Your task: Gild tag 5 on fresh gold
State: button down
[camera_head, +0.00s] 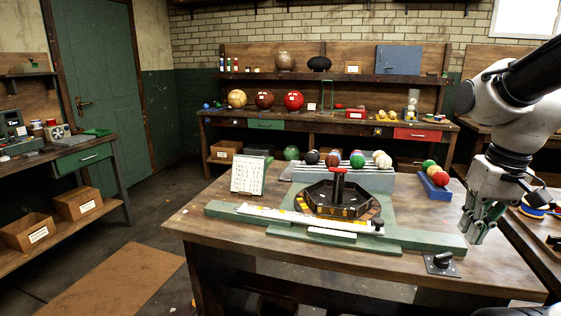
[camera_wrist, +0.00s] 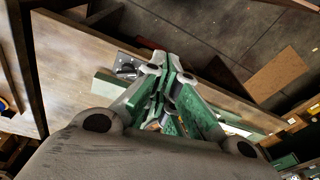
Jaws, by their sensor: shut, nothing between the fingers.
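A dark octagonal fixture (camera_head: 322,206) sits on the green base (camera_head: 285,229) on the bench, with orange and yellow pieces along its rim. A long white strip (camera_head: 290,215) lies along the front of the fixture. A written card (camera_head: 248,175) stands behind it on the left; its text is too small to read. I cannot pick out tag 5 or fresh gold. My gripper (camera_head: 472,238) is shut and empty at the bench's right side, apart from the fixture. It also fills the middle of the wrist view (camera_wrist: 163,72).
A black knob on a plate (camera_head: 441,263) is at the bench's front right, close to my gripper. A blue tray (camera_head: 434,190) with coloured balls and a grey rack (camera_head: 345,179) with several balls stand behind. The front left of the bench top is clear.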

jog(key=s+r+n+t, duration=0.1)
jog(key=s+r+t, duration=0.2)
jog(key=s+r, duration=0.1)
jog(key=shift+a+r+h, duration=0.25)
jog(key=shift+r+h, duration=0.05)
jog(key=shift+r, duration=0.1)
